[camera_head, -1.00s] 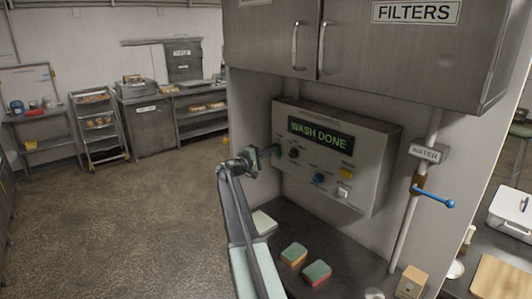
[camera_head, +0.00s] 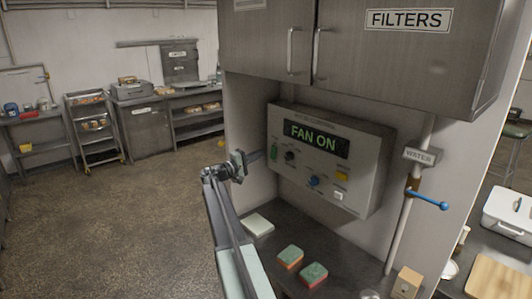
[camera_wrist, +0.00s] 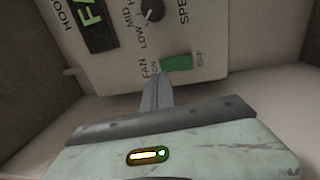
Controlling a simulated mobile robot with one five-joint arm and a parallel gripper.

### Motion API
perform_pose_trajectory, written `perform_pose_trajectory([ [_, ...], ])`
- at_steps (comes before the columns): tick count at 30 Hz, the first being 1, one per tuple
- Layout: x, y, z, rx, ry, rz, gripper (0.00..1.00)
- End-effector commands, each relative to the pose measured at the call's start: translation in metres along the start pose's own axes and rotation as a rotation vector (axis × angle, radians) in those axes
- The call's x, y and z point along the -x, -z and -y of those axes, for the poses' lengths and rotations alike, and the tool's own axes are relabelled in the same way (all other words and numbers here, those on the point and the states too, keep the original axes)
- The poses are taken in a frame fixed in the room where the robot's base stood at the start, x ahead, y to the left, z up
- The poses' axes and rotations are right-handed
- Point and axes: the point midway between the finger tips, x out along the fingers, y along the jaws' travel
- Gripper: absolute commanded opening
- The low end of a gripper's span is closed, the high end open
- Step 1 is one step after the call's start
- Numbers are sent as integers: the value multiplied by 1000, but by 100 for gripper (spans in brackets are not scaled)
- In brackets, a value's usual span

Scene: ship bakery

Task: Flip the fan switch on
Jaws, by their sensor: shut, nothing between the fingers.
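The grey control panel (camera_head: 357,178) hangs under the cabinet, and its display (camera_head: 317,140) reads "FAN ON". The green fan switch (camera_head: 274,152) sits at the panel's left edge. In the wrist view the green switch (camera_wrist: 180,63) lies between the labels "ON" and "OFF". My gripper (camera_head: 259,155) is shut and empty, just left of the switch. In the wrist view my shut fingertips (camera_wrist: 157,88) point at the panel close to the "ON" end. I cannot tell whether they touch it.
Dark knob (camera_head: 290,156), blue knob (camera_head: 314,181), yellow button (camera_head: 342,176) and white button (camera_head: 338,196) share the panel. Sponges (camera_head: 291,257) lie on the counter below. A water pipe with a blue-handled valve (camera_head: 428,199) stands right. The cabinet (camera_head: 390,60) overhangs the panel.

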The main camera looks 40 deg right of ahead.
Motion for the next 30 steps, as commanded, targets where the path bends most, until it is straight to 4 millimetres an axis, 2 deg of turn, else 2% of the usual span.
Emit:
perform_pose_trajectory([
  [1,14,-1,-6,0,0,-3,0],
  [6,52,-1,-15,-1,0,-2,0],
  [12,78,0,-22,0,0,-1,0],
  [30,83,0,-22,0,0,0,0],
])
